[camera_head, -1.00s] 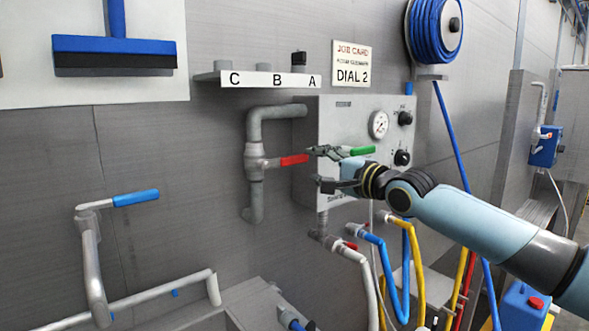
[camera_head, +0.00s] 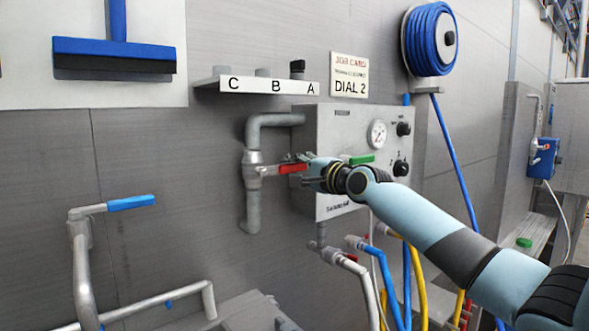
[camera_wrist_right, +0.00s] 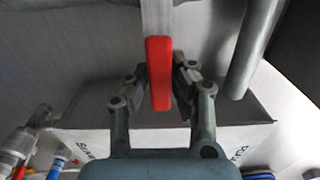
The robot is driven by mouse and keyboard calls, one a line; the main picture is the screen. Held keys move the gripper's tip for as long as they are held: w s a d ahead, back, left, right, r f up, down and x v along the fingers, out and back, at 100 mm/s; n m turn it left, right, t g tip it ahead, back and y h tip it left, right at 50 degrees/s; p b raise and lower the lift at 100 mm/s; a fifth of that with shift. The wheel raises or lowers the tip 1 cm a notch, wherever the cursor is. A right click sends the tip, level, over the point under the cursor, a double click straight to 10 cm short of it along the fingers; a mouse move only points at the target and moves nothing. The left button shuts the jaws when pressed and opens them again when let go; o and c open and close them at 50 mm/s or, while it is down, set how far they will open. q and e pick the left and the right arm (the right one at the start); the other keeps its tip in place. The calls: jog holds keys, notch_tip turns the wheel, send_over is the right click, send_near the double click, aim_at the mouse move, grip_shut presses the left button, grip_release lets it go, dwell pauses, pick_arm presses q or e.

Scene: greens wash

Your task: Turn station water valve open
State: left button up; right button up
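The station water valve sits on the grey pipe (camera_head: 254,205) left of the grey station box (camera_head: 335,190). Its red handle (camera_head: 292,169) points right, roughly level, toward the box. My right gripper (camera_head: 305,165) is at the handle's outer end and partly hides it. In the right wrist view, the red handle (camera_wrist_right: 158,65) lies between the two fingers of my right gripper (camera_wrist_right: 160,85). The fingers stand apart on either side, with narrow gaps to the handle. My left gripper is not in view.
The box carries a pressure gauge (camera_head: 378,134), black knobs and a green handle (camera_head: 360,160) close to my right gripper. A lettered shelf (camera_head: 262,84) is above. Blue (camera_head: 388,280) and yellow hoses hang below. A blue-handled tap (camera_head: 131,203) stands at left.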

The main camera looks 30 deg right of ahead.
aim_at(256, 135)
grip_shut()
jog(key=r+n, duration=0.1)
jog(key=n, duration=0.1)
jog(key=r+n+p, duration=0.1)
jog(key=r+n, duration=0.1)
jog(key=shift+a+r+n, duration=0.15)
jog(key=shift+a+n, duration=0.2)
jog(key=shift+n, duration=0.05)
jog(key=n, duration=0.1)
jog(key=a+r+n+p, duration=0.1)
jog(key=n, duration=0.1)
jog(key=r+n, duration=0.1)
jog(key=shift+s+a+r, duration=0.1)
jog(key=shift+a+r, duration=0.15)
jog(key=shift+a, duration=0.15)
jog(key=a+n, duration=0.1)
jog(key=n, duration=0.1)
jog(key=a+r+n, duration=0.1)
jog(key=n, duration=0.1)
jog(key=a+r+n+p, duration=0.1)
jog(key=a+n, duration=0.1)
jog(key=n, duration=0.1)
jog(key=shift+s+a, duration=0.1)
jog(key=shift+s, duration=0.05)
jog(key=shift+a+n, duration=0.75)
jog(key=shift+n, duration=0.45)
